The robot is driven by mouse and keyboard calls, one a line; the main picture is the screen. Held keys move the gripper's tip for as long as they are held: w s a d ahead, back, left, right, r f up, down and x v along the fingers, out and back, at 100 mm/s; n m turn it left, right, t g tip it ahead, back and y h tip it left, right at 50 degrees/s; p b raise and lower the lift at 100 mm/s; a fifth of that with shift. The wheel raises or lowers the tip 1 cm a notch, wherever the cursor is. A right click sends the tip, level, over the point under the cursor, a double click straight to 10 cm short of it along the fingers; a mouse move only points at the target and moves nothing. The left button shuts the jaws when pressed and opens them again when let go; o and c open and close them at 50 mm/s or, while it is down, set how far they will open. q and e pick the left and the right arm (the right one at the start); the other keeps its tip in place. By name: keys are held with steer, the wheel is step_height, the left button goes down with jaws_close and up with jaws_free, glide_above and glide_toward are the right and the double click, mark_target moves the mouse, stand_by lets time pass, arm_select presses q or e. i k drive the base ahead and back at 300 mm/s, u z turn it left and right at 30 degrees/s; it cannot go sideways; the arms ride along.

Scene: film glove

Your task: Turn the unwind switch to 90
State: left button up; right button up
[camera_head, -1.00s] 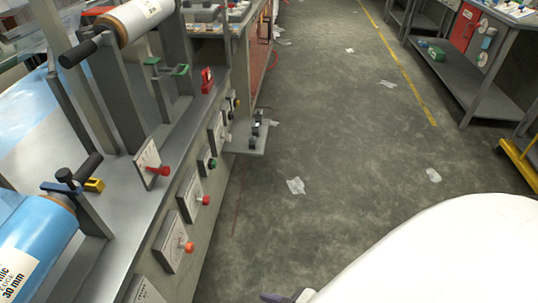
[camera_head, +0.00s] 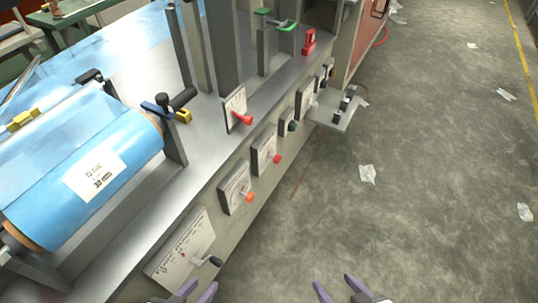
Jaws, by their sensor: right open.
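Several switch plates with knobs run along the machine's sloping front panel. The nearest, a large white plate (camera_head: 178,252), has a black knob (camera_head: 208,261). Beyond it are a plate with an orange knob (camera_head: 249,197) and one with a red knob (camera_head: 277,158). Another plate with a red lever (camera_head: 242,120) stands on the machine's top. The labels are too small to read, so I cannot tell which is the unwind switch. My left gripper (camera_head: 197,292) is at the bottom edge, below the black knob, apparently open and empty. My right gripper (camera_head: 339,289) is open and empty over the floor.
A blue film roll (camera_head: 75,195) lies on the machine at left. A small shelf (camera_head: 335,112) sticks out from the machine farther along. The grey floor (camera_head: 420,200) to the right is open, with scraps of film (camera_head: 367,174) on it.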

mark_target(277, 158)
steer(key=k, duration=0.6)
steer(key=z, duration=0.5)
steer(key=i, duration=1.3)
steer(key=u, duration=0.7)
